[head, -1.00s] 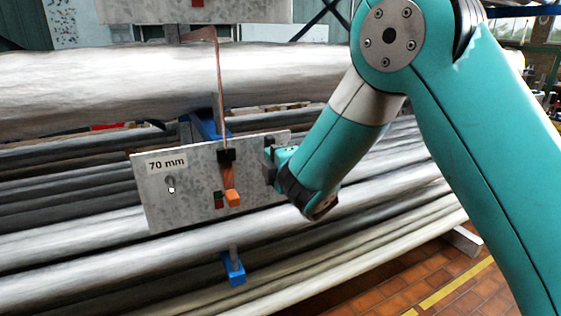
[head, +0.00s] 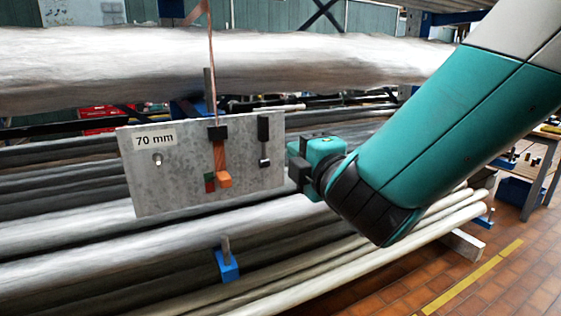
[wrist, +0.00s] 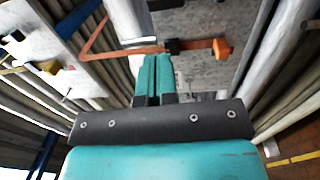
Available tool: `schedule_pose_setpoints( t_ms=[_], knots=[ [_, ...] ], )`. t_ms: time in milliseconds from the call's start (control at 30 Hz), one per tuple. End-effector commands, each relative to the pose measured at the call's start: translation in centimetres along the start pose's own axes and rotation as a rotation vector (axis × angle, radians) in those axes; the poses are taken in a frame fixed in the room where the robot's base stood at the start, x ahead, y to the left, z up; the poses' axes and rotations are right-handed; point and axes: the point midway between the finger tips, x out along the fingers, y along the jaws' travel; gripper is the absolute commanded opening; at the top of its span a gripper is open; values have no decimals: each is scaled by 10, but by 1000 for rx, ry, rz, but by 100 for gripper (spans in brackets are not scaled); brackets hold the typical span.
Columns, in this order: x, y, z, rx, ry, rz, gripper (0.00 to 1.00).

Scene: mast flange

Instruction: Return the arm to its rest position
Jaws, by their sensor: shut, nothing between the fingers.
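My gripper (head: 296,172) is at the right edge of the grey plate (head: 180,188) in the head view, its fingers toward the plate. In the wrist view my gripper (wrist: 153,80) has its two green fingers side by side, shut and empty. The plate carries a "70 mm" label, a round stud and a black clamp with an orange block (head: 223,180). A black part with a pale lower end (head: 264,140) is on its right side. The wrist view shows the plate (wrist: 200,75) beyond the fingers; contact is not visible.
Long grey wrapped pipes (head: 60,250) run behind and below the plate. A copper-coloured strip (head: 212,70) rises from the clamp. A blue block (head: 227,266) is below. The wrist view shows another pale plate (wrist: 50,40) at left. Tiled floor (head: 500,285) is open at lower right.

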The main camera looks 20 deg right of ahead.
Motion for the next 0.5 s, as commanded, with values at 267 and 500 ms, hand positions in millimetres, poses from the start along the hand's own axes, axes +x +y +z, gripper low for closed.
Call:
schedule_pose_setpoints(
  t_ms=[267,500],
  knots=[
    [-11,-26,24,301,-143,-191,0],
    [-80,-86,7,940,-409,-733,0]
  ],
)
